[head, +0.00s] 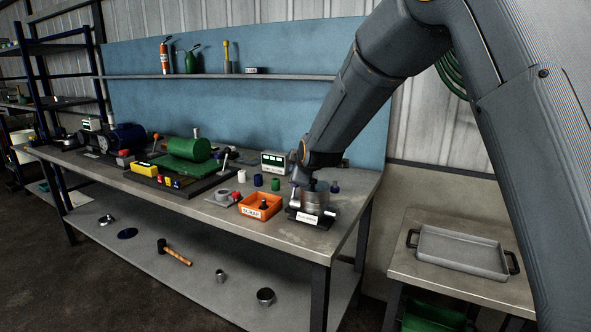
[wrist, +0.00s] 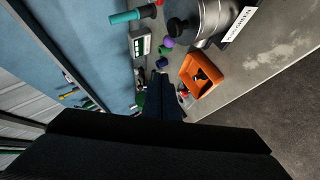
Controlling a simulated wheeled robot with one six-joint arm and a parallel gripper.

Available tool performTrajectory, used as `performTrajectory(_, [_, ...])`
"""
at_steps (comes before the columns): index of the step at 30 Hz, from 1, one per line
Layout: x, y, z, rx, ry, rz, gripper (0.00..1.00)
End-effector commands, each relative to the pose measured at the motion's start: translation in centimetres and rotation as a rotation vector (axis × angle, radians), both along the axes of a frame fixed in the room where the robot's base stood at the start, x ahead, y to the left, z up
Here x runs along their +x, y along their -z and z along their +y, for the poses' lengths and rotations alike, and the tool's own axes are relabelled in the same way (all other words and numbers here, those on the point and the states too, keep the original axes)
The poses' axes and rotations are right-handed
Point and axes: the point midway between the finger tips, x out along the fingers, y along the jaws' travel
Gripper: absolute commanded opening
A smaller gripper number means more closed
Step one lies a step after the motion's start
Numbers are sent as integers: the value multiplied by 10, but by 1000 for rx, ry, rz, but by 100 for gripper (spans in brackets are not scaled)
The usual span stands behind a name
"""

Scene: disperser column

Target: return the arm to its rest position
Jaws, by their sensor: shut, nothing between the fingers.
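My arm comes down from the upper right of the head view, bent at the elbow. Its end, with my gripper (head: 297,172), is low over the right part of the workbench (head: 300,236), close to a metal canister (head: 313,199) with a white label. The fingertips are hard to make out there. In the wrist view my gripper (wrist: 160,82) shows as dark shut fingers with nothing between them. The canister (wrist: 214,20) lies ahead in that view, apart from the fingers. Whether the gripper clears the canister in the head view I cannot tell.
An orange scrap bin (head: 262,207) stands left of the canister. Small coloured caps and a meter box (head: 274,162) are behind it. A green machine (head: 190,149) fills the bench's middle. A grey tray (head: 462,252) rests on a side table at right. A shelf (head: 230,77) runs along the back.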

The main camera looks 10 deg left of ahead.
Motion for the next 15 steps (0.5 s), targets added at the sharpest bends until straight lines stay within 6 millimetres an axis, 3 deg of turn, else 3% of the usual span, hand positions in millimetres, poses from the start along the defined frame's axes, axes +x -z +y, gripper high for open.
performTrajectory(4, [-9, 7, -18, 21, 38, 51, 0])
performTrajectory(8, [-40, 30, -69, 90, 159, 197, 0])
performTrajectory(15, [-150, 85, -182, 263, 533, 550, 0])
